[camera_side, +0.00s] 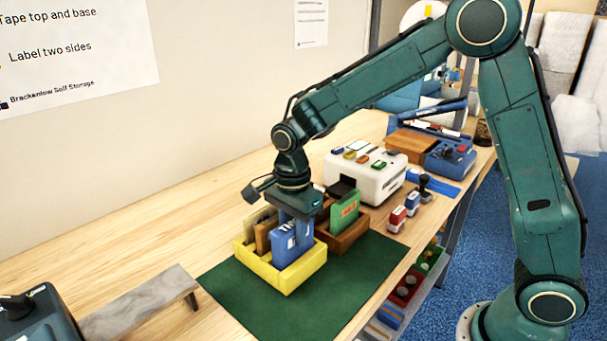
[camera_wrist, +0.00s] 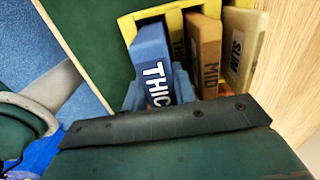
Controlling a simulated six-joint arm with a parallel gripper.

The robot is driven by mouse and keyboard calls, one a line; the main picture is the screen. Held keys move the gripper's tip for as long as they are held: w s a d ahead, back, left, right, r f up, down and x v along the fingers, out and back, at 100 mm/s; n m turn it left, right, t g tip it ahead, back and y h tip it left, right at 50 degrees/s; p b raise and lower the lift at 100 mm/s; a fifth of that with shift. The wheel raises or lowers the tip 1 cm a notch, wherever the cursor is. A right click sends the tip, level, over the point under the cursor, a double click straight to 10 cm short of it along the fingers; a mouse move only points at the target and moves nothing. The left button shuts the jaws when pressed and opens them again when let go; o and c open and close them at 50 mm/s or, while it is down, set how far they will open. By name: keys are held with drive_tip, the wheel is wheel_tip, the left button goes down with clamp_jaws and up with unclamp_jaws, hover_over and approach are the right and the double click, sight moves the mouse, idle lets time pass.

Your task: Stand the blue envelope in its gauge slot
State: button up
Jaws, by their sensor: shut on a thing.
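The blue envelope (camera_side: 283,248), lettered "THIC…" in the wrist view (camera_wrist: 152,62), stands roughly upright at the right front part of the yellow gauge (camera_side: 287,282). My gripper (camera_side: 297,220) is above the gauge, pointing down, shut on the envelope's upper part. In the wrist view its blue-grey fingers (camera_wrist: 158,95) flank the envelope. The envelope's lower edge is hidden behind the gauge wall, so I cannot tell whether it rests on the slot floor.
A brown wooden box (camera_side: 347,238) with a green envelope (camera_side: 344,212) stands close behind the gauge. Both are on a green mat (camera_side: 240,297). A white machine (camera_side: 365,175) and several stamps (camera_side: 397,219) stand beyond. The mat's front is clear.

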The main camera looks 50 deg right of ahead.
drive_tip(key=shift+f, duration=0.15)
drive_tip(key=o, duration=1)
drive_tip(key=shift+r, duration=3)
